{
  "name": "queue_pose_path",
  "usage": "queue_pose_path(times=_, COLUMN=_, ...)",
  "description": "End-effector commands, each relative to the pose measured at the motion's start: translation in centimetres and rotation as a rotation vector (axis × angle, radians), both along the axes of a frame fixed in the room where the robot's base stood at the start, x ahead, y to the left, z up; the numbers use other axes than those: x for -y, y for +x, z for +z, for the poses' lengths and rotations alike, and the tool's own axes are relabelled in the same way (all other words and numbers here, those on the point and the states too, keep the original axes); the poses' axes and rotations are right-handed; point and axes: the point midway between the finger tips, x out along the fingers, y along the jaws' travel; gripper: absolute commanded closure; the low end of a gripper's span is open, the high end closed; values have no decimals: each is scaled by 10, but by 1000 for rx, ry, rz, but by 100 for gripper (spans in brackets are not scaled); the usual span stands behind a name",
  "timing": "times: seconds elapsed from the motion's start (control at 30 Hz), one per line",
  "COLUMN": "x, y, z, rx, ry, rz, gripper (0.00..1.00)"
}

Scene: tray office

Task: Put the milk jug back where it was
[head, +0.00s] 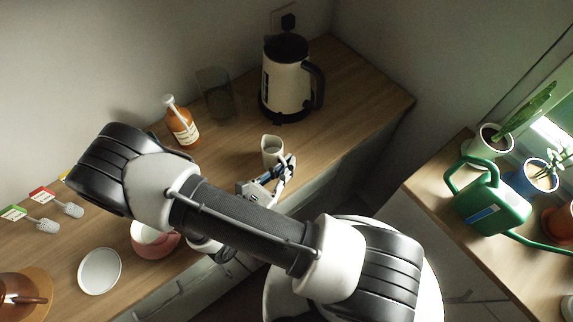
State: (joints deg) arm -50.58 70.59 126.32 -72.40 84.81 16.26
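The small white milk jug (269,147) stands upright on the wooden counter, in front of the kettle, with its open top showing. My gripper (284,168) is low over the counter, at the jug's near right side. Its fingers are very close to the jug or touching it; I cannot tell which. The jug's lower part is partly hidden by the fingers. Whether the fingers are open or shut on the jug is too small to see.
A black and cream kettle (287,83), a glass (215,94) and an orange-brown bottle (182,127) stand behind. A pink pot (154,241) and a white round disc (99,271) are at left. Bare counter (350,95) lies right of the kettle. A green watering can (488,203) stands right.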

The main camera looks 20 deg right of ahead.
Motion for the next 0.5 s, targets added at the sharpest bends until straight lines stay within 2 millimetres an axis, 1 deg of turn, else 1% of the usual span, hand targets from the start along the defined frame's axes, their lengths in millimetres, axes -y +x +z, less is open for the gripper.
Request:
queue_pose_path(times=0.03, x=0, y=0, z=-2, rx=0, ry=0, rz=0, gripper=95)
queue_pose_path(times=0.33, x=0, y=0, z=-1, rx=0, ry=0, rz=0, gripper=75)
queue_pose_path(times=0.37, x=0, y=0, z=-1, rx=0, ry=0, rz=0, gripper=74)
queue_pose_path(times=0.5, x=0, y=0, z=-1, rx=0, ry=0, rz=0, gripper=74)
